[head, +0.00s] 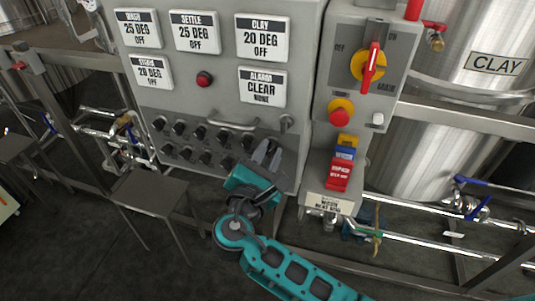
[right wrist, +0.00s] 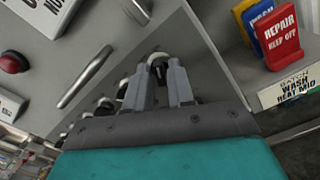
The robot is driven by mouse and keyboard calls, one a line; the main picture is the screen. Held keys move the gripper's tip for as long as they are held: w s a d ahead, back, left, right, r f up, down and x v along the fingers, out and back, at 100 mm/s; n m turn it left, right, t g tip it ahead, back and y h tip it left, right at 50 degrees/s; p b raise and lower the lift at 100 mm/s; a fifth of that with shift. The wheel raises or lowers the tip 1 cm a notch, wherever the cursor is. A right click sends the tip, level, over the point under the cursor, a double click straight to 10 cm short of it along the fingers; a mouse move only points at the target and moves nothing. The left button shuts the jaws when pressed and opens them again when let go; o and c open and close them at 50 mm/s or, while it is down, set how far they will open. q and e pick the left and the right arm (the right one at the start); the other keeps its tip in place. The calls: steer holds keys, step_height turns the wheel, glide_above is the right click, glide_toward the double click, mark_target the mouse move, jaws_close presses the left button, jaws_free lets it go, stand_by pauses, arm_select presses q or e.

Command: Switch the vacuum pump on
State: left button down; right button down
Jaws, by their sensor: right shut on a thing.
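The grey control panel (head: 215,95) fills the middle of the head view. Two rows of black rotary knobs (head: 183,131) run along its lower part. I cannot read which of them belongs to the vacuum pump. My right gripper (head: 267,150) is at the right end of these rows, with its fingers pointing at the panel. In the right wrist view its fingers (right wrist: 158,70) are closed around a black knob (right wrist: 158,58) with a pale collar. The fingers hide part of this knob and the knobs behind. My left gripper is not in view.
A grey bar handle (head: 232,123) and a lock (head: 287,122) sit just above the knobs. To the right are a red-and-yellow rotary switch (head: 369,65), a red stop button (head: 341,112) and a red REPAIR tag (head: 338,174). A stool (head: 152,190) stands at left.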

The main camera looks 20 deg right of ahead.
steer(key=shift+d+r, duration=0.1)
stand_by(0.3)
steer(key=c, duration=1.2)
jaws_free()
